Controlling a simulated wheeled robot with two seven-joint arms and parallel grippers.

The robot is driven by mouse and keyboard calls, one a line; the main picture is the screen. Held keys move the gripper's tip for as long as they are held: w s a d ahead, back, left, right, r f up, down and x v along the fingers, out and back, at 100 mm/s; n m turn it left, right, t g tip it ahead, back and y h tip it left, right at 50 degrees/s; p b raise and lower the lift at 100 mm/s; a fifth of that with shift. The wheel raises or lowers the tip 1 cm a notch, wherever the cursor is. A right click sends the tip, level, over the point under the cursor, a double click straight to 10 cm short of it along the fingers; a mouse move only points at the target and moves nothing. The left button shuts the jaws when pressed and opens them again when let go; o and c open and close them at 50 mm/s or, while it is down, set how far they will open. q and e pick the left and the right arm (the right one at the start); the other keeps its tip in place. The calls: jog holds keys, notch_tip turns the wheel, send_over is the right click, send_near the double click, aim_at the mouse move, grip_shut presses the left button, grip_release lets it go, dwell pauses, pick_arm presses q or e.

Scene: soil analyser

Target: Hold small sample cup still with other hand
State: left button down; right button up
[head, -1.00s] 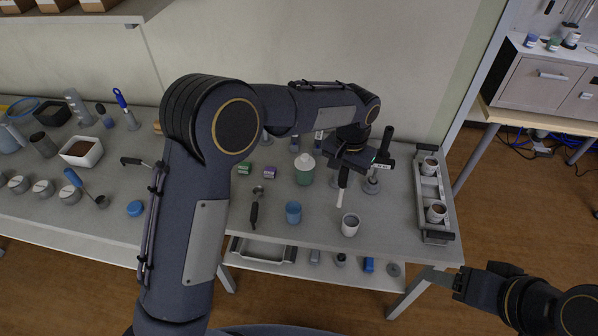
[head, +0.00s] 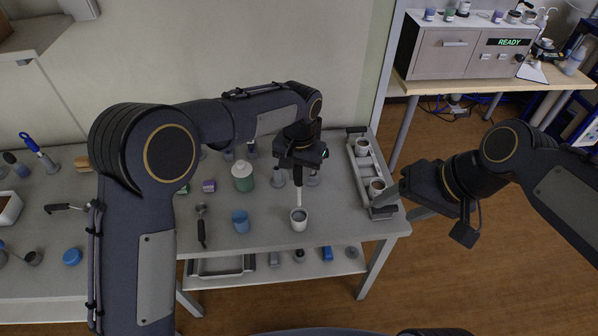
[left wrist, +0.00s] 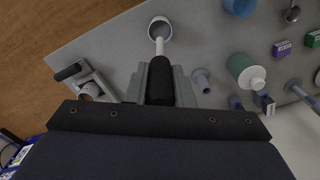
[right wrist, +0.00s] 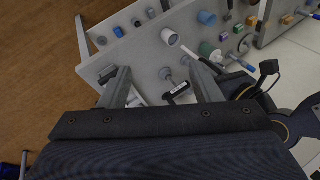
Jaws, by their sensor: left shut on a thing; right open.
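The small sample cup (head: 299,219) is white with grey contents and stands upright near the front edge of the table. It also shows in the left wrist view (left wrist: 160,28) and the right wrist view (right wrist: 170,37). My left gripper (head: 298,170) is shut on the black handle of a stirring rod (head: 298,195), above the cup. The rod's pale end reaches down to the cup's mouth; its tip is hidden. My right gripper (head: 400,203) is open and empty, right of the cup and in front of the cup rack (head: 361,168), touching neither visibly.
A blue cup (head: 241,221) stands left of the sample cup, with a green-and-white bottle (head: 243,177) behind. The rack along the table's right end holds two brown-filled cups. A lower shelf (head: 262,268) holds small items.

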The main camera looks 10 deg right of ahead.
jog(key=w+a+f+m+g+y, duration=0.1)
jog(key=w+f+m+g, duration=0.2)
jog(key=w, duration=0.7)
jog(key=w+a+f+m+g+y, duration=0.1)
jog(key=w+f+g+y, duration=0.3)
jog(key=w, duration=0.6)
jog(key=w+a+f+m+g, duration=0.1)
jog(key=w+f, duration=0.2)
jog(key=f, duration=0.3)
jog(key=w+a+f+m, duration=0.1)
jog(key=w+a+f, duration=0.1)
jog(key=f, duration=0.4)
jog(key=m+g, duration=0.2)
send_near(304, 215)
jog(key=shift+a+f+y, duration=0.15)
jog(key=shift+f+y, duration=0.25)
jog(key=shift+f, duration=0.2)
jog(key=shift+s+a+f, duration=0.25)
jog(key=shift+a+f, duration=0.05)
jog(key=shift+f, duration=0.1)
jog(key=shift+x, duration=4.7)
jog(key=shift+s, duration=0.1)
jog(key=shift+c, duration=0.5)
jog(key=shift+d, duration=0.1)
jog(key=c, duration=0.7)
